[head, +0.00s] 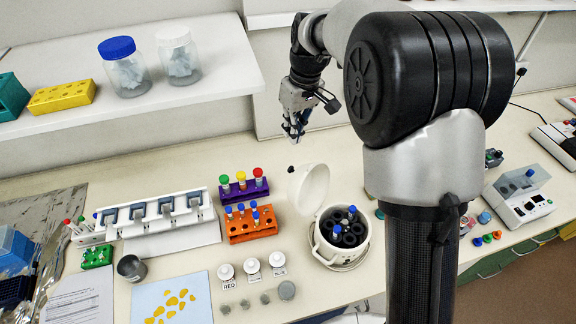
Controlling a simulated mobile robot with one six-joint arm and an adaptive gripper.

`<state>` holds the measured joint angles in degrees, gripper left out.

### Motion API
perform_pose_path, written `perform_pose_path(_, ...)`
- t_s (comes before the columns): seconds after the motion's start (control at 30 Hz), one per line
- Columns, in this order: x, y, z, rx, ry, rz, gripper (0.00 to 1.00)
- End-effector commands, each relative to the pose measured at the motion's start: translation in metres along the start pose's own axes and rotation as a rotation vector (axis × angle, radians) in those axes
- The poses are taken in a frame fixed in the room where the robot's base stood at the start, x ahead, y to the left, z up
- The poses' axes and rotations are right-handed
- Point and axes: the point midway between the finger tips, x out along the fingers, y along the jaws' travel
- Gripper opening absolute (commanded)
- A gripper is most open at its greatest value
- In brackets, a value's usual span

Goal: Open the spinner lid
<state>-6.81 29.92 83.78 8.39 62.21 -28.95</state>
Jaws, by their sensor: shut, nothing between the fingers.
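The spinner (328,256) is a round white pot on the bench, right of the middle. Its white lid (309,188) stands raised and tilted at the back left of the rim, with a small dark knob. The spinner's mouth is uncovered and shows a dark rotor (347,234) with blue-capped tubes in it. My gripper (294,136) is shut and empty. It points down above and behind the lid, apart from it in the picture. My arm covers the bench just right of the spinner.
An orange rack (251,231) and a purple rack (240,190) with capped tubes stand left of the spinner. White bottles (252,267) stand in front of them. A white pipette stand (160,222) is farther left. A shelf (215,72) with jars overhangs the back left.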

Motion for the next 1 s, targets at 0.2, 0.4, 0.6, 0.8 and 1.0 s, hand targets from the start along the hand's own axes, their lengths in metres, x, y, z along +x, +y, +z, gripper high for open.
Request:
perform_pose_path(0.2,-0.002,0.006,0.001,-0.281,-0.041,0.05,0.0)
perform_pose_path(0.4,0.013,0.008,0.002,-0.306,-0.048,0.052,0.0)
perform_pose_path(0.6,0.054,0.01,0.005,-0.303,-0.05,0.049,0.0)
perform_pose_path(0.8,0.096,0.012,0.006,-0.302,-0.048,0.05,0.0)
perform_pose_path(1.0,0.085,0.02,0.029,-0.3,-0.043,0.053,0.0)
